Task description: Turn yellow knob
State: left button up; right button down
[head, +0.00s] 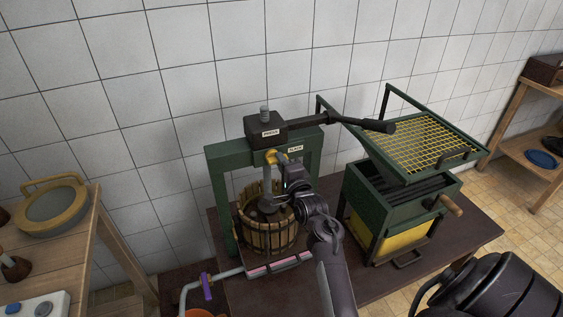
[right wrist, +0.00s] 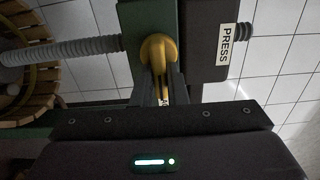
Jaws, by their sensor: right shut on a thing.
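The yellow knob (head: 270,156) sits on the front of the press's green crossbeam (head: 228,150), beside a small white label. In the right wrist view the yellow knob (right wrist: 157,50) is a rounded handle between the grey screw and the black block labelled PRESS. My right gripper (head: 281,160) is at the knob, its arm rising from the bottom of the head view. In the right wrist view the fingers (right wrist: 160,88) are shut on the knob's lower part, which they partly hide. My left gripper is not in view.
A slatted wooden basket (head: 268,232) stands under the crossbeam. A black lever (head: 350,122) reaches right from the press's top. A green crusher with a yellow grid (head: 425,146) stands to the right. A wooden shelf with a yellow-rimmed pan (head: 54,203) is at left.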

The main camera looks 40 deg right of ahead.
dwell(0.3)
jog(key=c, duration=1.4)
grip_release()
jog(key=shift+c, duration=0.2)
jog(key=shift+f, duration=0.1)
